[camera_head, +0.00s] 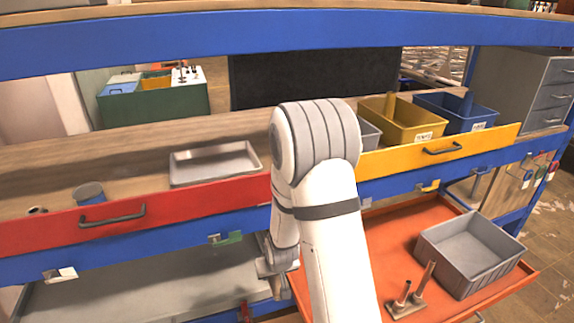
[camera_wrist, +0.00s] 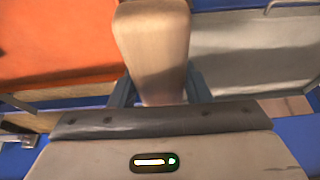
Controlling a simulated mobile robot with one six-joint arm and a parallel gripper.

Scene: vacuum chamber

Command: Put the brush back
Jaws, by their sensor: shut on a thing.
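My gripper (camera_wrist: 160,90) is shut on a pale wooden block-like piece, which I take to be the brush (camera_wrist: 152,40). The piece stands up between the two fingers in the wrist view, and no bristles show. In the camera_head view my gripper (camera_head: 272,272) is low in front of the blue bench, beside my white forearm, which hides part of it. I cannot make out the brush there.
An orange surface (camera_head: 380,235) carries a grey bin (camera_head: 470,262) and a stand with two upright posts (camera_head: 408,300).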

